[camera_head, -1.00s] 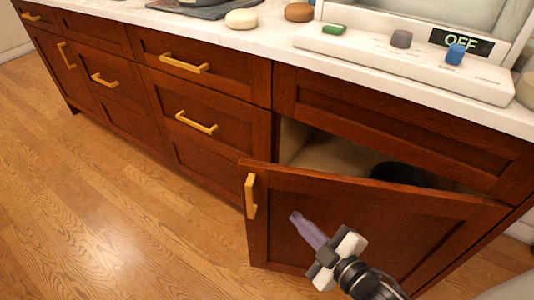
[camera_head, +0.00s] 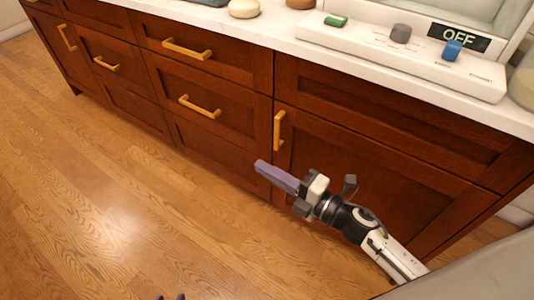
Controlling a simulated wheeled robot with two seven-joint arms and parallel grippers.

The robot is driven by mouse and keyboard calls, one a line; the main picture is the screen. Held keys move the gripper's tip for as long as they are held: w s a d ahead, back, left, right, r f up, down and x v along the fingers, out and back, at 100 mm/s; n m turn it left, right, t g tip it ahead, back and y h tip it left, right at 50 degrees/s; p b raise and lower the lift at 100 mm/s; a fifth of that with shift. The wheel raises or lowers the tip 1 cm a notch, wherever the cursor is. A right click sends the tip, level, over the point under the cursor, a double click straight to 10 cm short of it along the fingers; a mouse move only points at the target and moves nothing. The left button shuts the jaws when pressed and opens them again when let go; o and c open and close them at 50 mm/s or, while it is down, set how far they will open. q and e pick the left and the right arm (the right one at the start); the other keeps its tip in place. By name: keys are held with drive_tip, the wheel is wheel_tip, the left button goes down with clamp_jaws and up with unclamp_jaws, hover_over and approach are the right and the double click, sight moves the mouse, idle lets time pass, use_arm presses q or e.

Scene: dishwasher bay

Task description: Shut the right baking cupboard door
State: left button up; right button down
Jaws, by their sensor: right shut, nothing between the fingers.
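The right baking cupboard door (camera_head: 370,185) is a dark red-brown panel under a drawer front. It lies flush with the cabinet front, and no inside of the cupboard shows. Its upright gold handle (camera_head: 279,131) is at its left edge. My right gripper (camera_head: 262,167) comes in from the lower right, in front of the door's lower left part. Its purple fingers are together and empty; whether they touch the door I cannot tell. Of my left gripper (camera_head: 171,297), only two dark fingertips show at the bottom edge, apart from each other and far from the door.
Drawers with gold handles (camera_head: 199,107) line the cabinet to the left. A white appliance with knobs and an OFF display (camera_head: 459,38) stands on the pale counter. A round cream thing (camera_head: 244,8) is at the counter's back. The wooden floor (camera_head: 100,200) is clear.

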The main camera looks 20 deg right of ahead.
use_arm(q)
drive_tip(key=shift+f, duration=0.1)
use_arm(e)
drive_tip(key=shift+w+d, duration=0.25)
drive_tip(key=shift+w, duration=0.55)
drive_tip(key=shift+w+d, duration=0.25)
drive_tip(key=shift+w, duration=0.5)
drive_tip(key=shift+w+d, duration=0.25)
drive_tip(key=shift+w, duration=0.55)
use_arm(q)
drive_tip(key=shift+b, duration=0.3)
